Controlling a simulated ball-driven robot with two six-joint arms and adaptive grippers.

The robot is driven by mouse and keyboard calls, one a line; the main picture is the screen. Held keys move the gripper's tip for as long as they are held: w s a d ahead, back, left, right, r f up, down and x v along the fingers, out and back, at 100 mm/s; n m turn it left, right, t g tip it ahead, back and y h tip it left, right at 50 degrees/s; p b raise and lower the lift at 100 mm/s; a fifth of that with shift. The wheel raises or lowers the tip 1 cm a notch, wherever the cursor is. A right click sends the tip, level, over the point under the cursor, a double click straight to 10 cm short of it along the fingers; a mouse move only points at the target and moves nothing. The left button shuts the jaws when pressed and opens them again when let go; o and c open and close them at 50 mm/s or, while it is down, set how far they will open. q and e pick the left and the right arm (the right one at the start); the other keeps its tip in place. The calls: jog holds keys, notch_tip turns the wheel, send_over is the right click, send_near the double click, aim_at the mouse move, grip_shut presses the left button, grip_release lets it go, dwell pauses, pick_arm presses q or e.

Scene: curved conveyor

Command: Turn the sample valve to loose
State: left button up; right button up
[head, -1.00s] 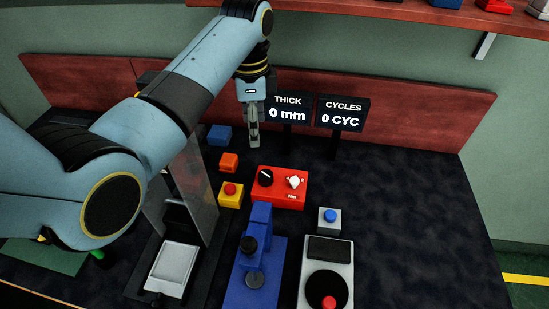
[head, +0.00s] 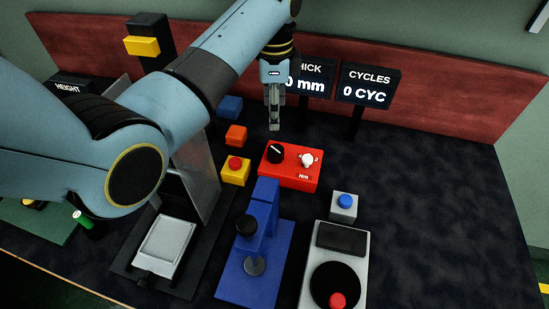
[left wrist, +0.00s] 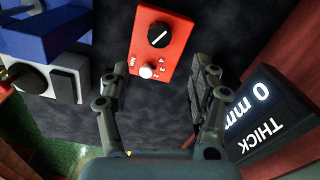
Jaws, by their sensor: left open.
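A red box (head: 291,180) stands on the dark bench, with a black knob (head: 276,153) bearing a white pointer line and a small white knob (head: 307,160). In the left wrist view the red box (left wrist: 164,35) shows its black knob (left wrist: 160,35), the white knob (left wrist: 147,71) and small digits. No label reading valve or loose is legible. My left gripper (head: 274,126) points down behind the red box. In its wrist view the left gripper (left wrist: 157,73) has its fingers spread apart and empty, with the white knob appearing between them. My right gripper is not in view.
A blue press (head: 252,270), a grey unit (head: 357,242), a yellow box with red button (head: 236,172) and an orange block (head: 236,135) stand nearby. The CYCLES display (head: 369,86) stands behind. The bench at right is clear.

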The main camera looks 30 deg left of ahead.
aim_at(274, 150)
pick_arm(q)
notch_tip(274, 150, down, 13)
jog(key=b, duration=0.2)
jog(key=shift+f+b, duration=0.1)
jog(key=shift+b, duration=0.25)
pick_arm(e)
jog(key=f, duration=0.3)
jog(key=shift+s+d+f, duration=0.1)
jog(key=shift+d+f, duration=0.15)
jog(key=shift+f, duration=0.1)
pick_arm(q)
jog(key=c, duration=1.1)
jog(key=shift+c, duration=0.2)
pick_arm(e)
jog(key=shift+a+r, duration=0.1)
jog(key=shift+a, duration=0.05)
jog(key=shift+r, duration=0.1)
